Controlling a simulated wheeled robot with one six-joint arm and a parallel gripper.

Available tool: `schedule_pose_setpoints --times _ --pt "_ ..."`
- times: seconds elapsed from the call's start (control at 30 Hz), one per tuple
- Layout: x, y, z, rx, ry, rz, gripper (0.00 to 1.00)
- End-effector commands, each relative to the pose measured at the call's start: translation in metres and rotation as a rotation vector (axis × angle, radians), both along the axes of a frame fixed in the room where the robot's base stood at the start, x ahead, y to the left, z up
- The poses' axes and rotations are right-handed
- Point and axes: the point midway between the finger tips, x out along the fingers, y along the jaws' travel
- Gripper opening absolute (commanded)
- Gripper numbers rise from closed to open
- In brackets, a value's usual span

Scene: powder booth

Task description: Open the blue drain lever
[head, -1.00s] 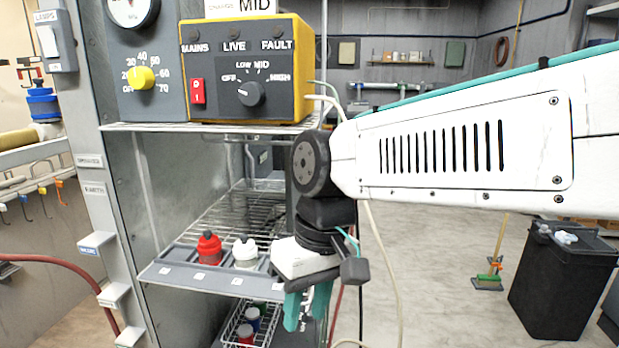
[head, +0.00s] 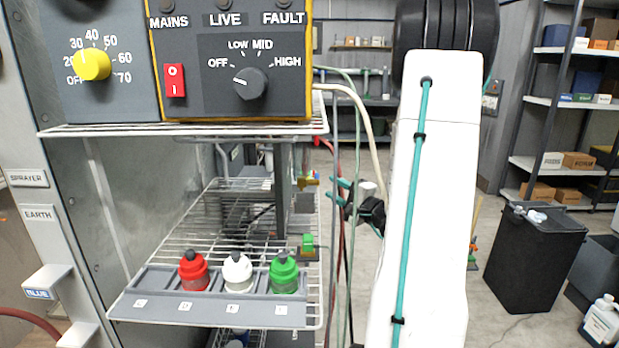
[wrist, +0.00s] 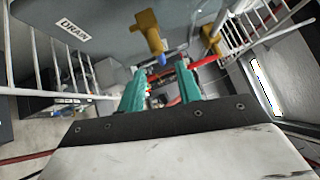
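In the wrist view a brass valve (wrist: 150,32) hangs under a grey surface with a white DRAIN label (wrist: 71,32). A small blue piece (wrist: 163,60), seemingly the drain lever, shows at its lower end, just ahead of my gripper (wrist: 160,82). The two teal fingers are apart with nothing clearly between them; I cannot tell whether they touch the blue piece. In the head view my gripper (head: 336,192) points left towards a small brass fitting (head: 308,181) by the rack's right side. The blue lever cannot be made out there.
A shelf tray (head: 205,310) holds red (head: 194,272), white (head: 237,272) and green (head: 284,273) bottles. Hoses (head: 347,250) hang beside my gripper. A second brass valve (wrist: 211,36) and wire racks crowd the wrist view.

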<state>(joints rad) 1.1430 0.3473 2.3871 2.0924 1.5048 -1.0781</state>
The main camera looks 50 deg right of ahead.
Motion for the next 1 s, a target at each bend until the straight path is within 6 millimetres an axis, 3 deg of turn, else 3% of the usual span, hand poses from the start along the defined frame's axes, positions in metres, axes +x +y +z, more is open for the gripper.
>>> schedule_pose_setpoints --times 0.5,0.87,1.0 --pt "0.068 -0.008 0.009 0.001 -0.002 -0.005 0.34" --pt "0.073 -0.009 0.010 0.001 -0.001 -0.007 0.34" --pt "0.073 -0.009 0.010 0.001 -0.001 -0.007 0.00"
